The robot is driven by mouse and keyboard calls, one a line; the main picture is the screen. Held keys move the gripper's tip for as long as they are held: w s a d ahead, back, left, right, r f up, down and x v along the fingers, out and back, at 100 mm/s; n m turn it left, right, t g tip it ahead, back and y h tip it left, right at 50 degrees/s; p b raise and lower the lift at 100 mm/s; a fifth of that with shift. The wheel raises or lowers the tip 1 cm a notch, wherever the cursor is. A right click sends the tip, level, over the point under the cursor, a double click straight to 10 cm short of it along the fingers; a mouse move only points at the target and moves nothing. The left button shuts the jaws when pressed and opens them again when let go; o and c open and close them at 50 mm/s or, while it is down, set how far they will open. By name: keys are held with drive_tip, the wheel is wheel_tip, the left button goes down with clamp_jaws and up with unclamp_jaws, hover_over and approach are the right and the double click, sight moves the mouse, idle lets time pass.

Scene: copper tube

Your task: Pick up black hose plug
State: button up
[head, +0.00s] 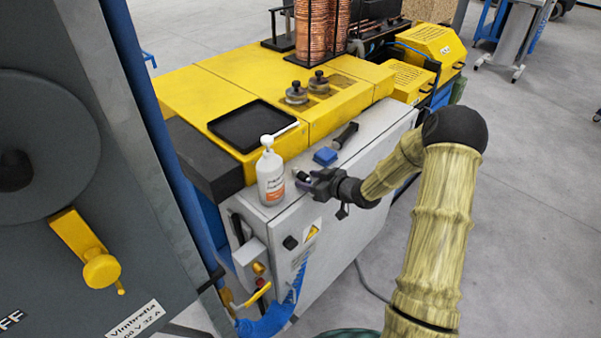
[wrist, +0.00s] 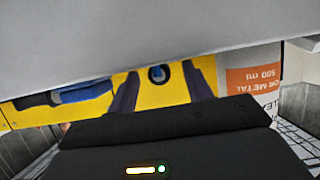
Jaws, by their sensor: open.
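A small dark round piece with a blue centre, which looks like the black hose plug (wrist: 156,75), shows between my fingers in the wrist view. In the head view a small dark piece, likely the plug (head: 302,174), lies on the grey cabinet top (head: 345,172) just beyond my gripper's tips. My gripper (head: 306,183) is open and low at the cabinet top, right of the white bottle. In the wrist view my gripper (wrist: 159,69) has its two dark fingers on either side of the plug. I cannot tell whether they touch it.
The white pump bottle (head: 270,175) stands close on the left; its orange label (wrist: 252,77) appears upside down in the wrist view. A blue block (head: 325,156) and a dark-handled tool (head: 346,134) lie behind. A black tray (head: 252,126) sits on the yellow machine top.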

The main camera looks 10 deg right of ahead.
drive_tip(key=shift+c, duration=0.2)
idle(0.3)
drive_tip(key=c, duration=1)
drive_tip(key=shift+r, duration=0.15)
drive_tip(key=shift+c, duration=0.2)
wheel_tip(320, 180, up, 10)
drive_tip(key=b, duration=0.1)
drive_tip(key=shift+d, duration=0.1)
